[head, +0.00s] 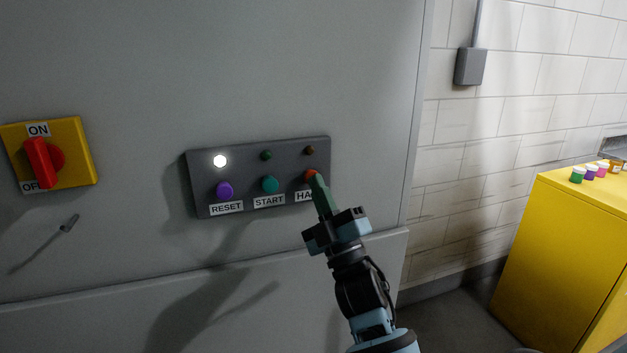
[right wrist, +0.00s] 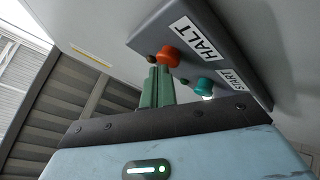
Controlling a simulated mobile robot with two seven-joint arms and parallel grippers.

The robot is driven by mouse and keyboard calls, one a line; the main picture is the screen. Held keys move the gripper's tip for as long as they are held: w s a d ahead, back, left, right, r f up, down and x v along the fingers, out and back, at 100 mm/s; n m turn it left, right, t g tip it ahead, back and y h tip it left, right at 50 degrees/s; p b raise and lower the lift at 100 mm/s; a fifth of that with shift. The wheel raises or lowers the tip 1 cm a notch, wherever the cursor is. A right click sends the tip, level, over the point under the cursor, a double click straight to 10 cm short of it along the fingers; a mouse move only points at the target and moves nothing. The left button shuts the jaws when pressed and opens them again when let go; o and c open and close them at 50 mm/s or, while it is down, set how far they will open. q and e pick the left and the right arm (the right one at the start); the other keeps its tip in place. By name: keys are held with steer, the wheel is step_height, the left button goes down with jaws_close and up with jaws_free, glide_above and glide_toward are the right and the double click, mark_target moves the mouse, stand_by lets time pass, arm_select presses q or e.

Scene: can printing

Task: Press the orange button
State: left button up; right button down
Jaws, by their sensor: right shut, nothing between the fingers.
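The orange button (head: 309,175) sits at the right end of a dark control panel, above a label partly hidden by my gripper. In the right wrist view the orange button (right wrist: 169,56) is beside the HALT label. My right gripper (head: 318,182) is shut and empty, with its green fingertips in front of the orange button's lower right side. In the right wrist view the fingertips (right wrist: 157,72) appear close beside the button; I cannot tell if they touch it. My left gripper is not in view.
The control panel (head: 237,166) also holds a purple RESET button (head: 224,190), a teal START button (head: 269,184) and a lit white lamp (head: 220,161). A red switch (head: 42,161) is at left. A yellow cabinet (head: 557,255) with small jars stands at right.

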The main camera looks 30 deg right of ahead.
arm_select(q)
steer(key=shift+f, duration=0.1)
arm_select(e)
steer(key=shift+w, duration=0.25)
steer(key=shift+s, duration=0.15)
stand_by(0.3)
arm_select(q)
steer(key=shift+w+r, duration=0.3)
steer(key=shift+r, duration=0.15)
arm_select(e)
steer(key=shift+s+a, duration=0.25)
steer(key=shift+s, duration=0.85)
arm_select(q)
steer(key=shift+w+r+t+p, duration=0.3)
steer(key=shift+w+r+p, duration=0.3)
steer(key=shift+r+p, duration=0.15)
arm_select(e)
steer(key=shift+s+a, duration=0.2)
steer(key=shift+s, duration=0.6)
steer(key=shift+s+a, duration=0.2)
steer(key=shift+s, duration=0.65)
steer(key=shift+s+a, duration=0.2)
steer(key=shift+s, duration=0.6)
